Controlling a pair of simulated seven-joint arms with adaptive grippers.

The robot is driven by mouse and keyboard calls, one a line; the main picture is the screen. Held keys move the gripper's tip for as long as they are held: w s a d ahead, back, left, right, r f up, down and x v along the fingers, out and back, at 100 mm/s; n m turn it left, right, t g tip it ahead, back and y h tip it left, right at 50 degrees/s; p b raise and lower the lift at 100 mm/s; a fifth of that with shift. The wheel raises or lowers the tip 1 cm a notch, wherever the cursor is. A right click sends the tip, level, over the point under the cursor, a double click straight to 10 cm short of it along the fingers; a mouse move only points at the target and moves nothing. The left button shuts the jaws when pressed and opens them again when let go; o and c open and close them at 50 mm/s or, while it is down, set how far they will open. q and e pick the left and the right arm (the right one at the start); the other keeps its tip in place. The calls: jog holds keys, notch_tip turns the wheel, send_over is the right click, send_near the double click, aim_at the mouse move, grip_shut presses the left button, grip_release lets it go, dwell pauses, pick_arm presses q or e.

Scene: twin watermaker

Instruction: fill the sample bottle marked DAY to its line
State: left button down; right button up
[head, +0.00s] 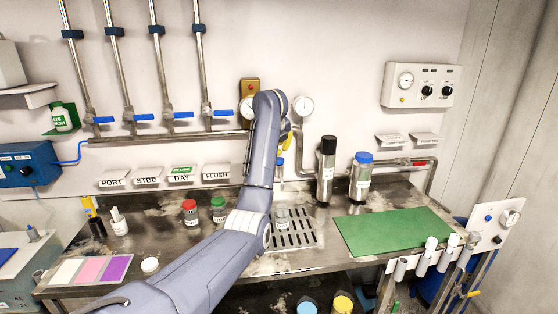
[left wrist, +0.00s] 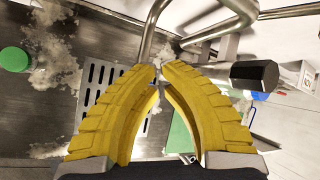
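A green cap also shows in the left wrist view (left wrist: 14,59). A clear vessel (head: 282,216) stands on the drain grate (head: 300,238), partly behind my arm. My left gripper (left wrist: 160,70) is above the bench near the bent metal spout pipe (left wrist: 150,35). Its yellow fingertips nearly meet, and nothing clearly shows between them. My right gripper is not in view.
A black-topped flask (head: 326,170) and a blue-capped bottle (head: 361,178) stand right of the grate. A green mat (head: 395,231) lies clear at the right. Blue-handled valves (head: 180,115) line the wall.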

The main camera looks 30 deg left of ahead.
pick_arm(q)
jog(key=shift+f, duration=1)
dwell(7.0)
